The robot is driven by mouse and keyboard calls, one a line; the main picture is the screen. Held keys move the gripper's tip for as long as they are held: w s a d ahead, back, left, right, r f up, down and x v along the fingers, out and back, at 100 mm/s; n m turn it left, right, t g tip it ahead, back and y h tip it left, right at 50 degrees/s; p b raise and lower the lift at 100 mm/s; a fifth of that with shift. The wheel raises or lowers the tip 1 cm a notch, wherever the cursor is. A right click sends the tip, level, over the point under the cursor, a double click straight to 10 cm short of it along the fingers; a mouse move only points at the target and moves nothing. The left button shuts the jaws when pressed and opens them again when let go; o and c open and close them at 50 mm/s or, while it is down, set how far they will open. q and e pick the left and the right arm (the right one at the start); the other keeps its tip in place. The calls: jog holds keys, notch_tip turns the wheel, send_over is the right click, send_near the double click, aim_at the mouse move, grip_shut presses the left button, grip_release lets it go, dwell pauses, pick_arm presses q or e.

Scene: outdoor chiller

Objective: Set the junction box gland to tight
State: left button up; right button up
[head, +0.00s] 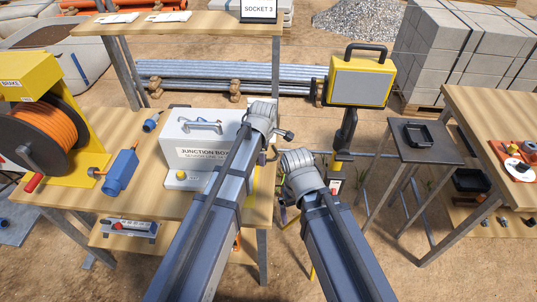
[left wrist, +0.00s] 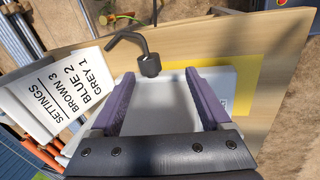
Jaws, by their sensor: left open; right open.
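The white junction box (head: 185,133) stands on the wooden table, with a handle on top and a label on its front. My left arm crosses in front of its right part. In the left wrist view, a black fitting with a bent black rod (left wrist: 149,64), apparently the gland, stands at the box's white side (left wrist: 178,100). My left gripper (left wrist: 160,76) is open, its purple fingers either side of the fitting with visible gaps. In the head view my left gripper is mostly hidden behind its arm. My right gripper (head: 284,211) is open, low beside the table's right edge, partly hidden by its wrist.
A settings card (left wrist: 65,95) lists brown 3, blue 2, grey 1. An orange cable reel (head: 62,135) and a blue device (head: 121,173) stand left on the table. A yellow floodlight (head: 360,78) and a small grey table (head: 408,145) stand to the right.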

pick_arm(q)
jog(key=shift+n, duration=0.7)
jog(key=b+x, duration=0.2)
jog(key=w+b+x, duration=0.1)
jog(key=b+x, duration=0.2)
jog(key=w+b+x, duration=0.1)
jog(key=b+x, duration=0.1)
jog(key=x, duration=0.1)
jog(key=shift+w+b, duration=0.1)
jog(key=shift+b, duration=0.25)
jog(key=shift+r, duration=0.1)
jog(key=shift+c, duration=0.4)
grip_shut()
